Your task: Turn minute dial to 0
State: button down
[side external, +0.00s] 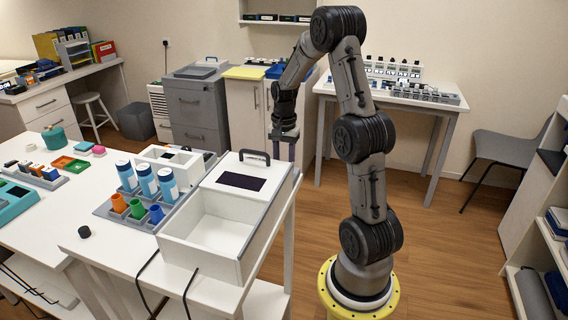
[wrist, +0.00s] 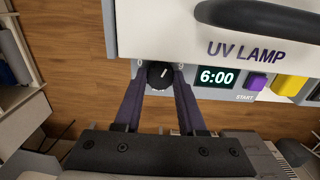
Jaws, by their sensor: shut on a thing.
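The dial (wrist: 160,75) is a black round knob with a white pointer line, tilted up and to the right in the wrist view. It sits on the grey front panel of the box marked "UV LAMP" (wrist: 246,52). Beside it a display (wrist: 217,77) reads 6:00. My gripper (wrist: 160,78) is shut on the dial, one purple finger on each side. In the side external view my gripper (side external: 285,136) is at the far end of the white box (side external: 205,245); the dial is hidden there.
A purple START button (wrist: 256,82) and a yellow button (wrist: 289,86) sit right of the display. A black handle (wrist: 262,18) arches above the panel. In the side view, blue-and-white bottles (side external: 146,180) and coloured cups stand left of the box. Open floor lies beyond the table.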

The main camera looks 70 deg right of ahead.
dwell(0.3)
jog(key=n, duration=0.4)
jog(key=shift+n, duration=0.4)
jog(key=n, duration=0.4)
jog(key=shift+n, duration=0.3)
jog(key=n, duration=0.4)
jog(key=shift+r+n, duration=0.1)
jog(key=shift+n, duration=2.1)
jog(key=shift+c, duration=2.4)
grip_release()
